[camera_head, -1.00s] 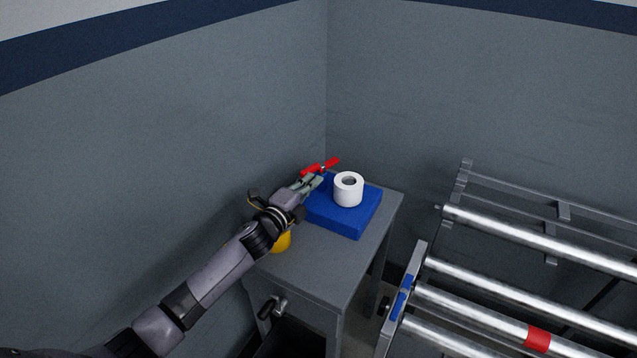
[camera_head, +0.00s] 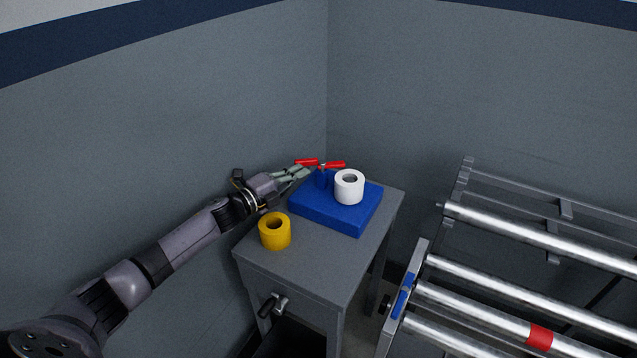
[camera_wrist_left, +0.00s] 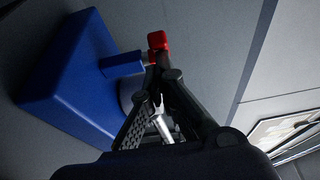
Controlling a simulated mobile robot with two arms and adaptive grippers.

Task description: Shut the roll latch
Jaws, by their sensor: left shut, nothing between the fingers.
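A blue base (camera_head: 322,209) sits on the grey cabinet top and carries an upright white roll (camera_head: 349,188). Behind the roll, a short blue post (camera_head: 322,179) bears a red latch bar (camera_head: 334,164), which lies crosswise at the post's top. My left gripper (camera_head: 307,172) is shut and empty, its tips beside the post just under the bar's left half. In the left wrist view the closed fingertips (camera_wrist_left: 159,72) are close to the red bar (camera_wrist_left: 158,41); I cannot tell whether they touch. The base (camera_wrist_left: 75,80) shows at left there. My right gripper is not in view.
A yellow roll (camera_head: 275,231) stands on the grey cabinet (camera_head: 310,255), left of the base and near my left arm. Walls close in behind and at left. A metal roller conveyor (camera_head: 500,285) stands at right. The cabinet top's front is clear.

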